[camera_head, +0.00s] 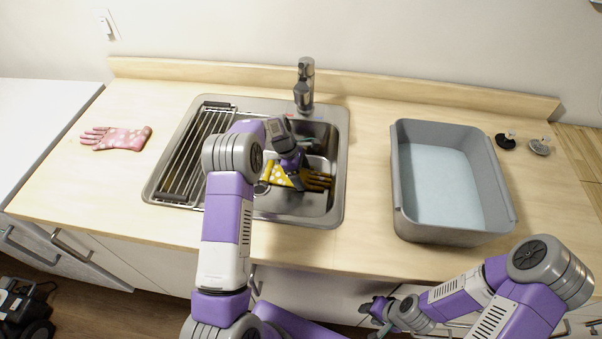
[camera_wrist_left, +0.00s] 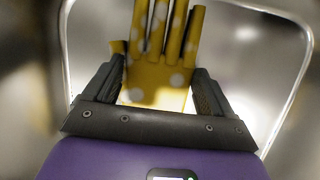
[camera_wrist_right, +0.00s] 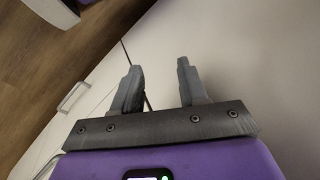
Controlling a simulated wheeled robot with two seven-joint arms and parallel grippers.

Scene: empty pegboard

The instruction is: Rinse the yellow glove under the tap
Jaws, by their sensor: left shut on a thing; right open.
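The yellow glove (camera_head: 279,177) with pale dots is down in the metal sink (camera_head: 335,188), its fingers pointing right in the head view. My left gripper (camera_head: 290,168) reaches into the sink and is shut on the glove. In the left wrist view the glove (camera_wrist_left: 160,70) is between the two fingers, its fingers pointing away. The tap (camera_head: 305,85) stands behind the basin; no water stream is clearly visible. My right gripper (camera_head: 374,312) is open and empty in front of the counter; its spread fingers show in the right wrist view (camera_wrist_right: 158,85).
A pink dotted glove (camera_head: 117,138) lies on the counter at left. A wire rack (camera_head: 196,150) covers the sink's left part. A grey tub (camera_head: 401,205) with pale blue contents stands right of the sink. Two small plugs (camera_head: 505,141) lie beyond it. Counter between sink and tub is clear.

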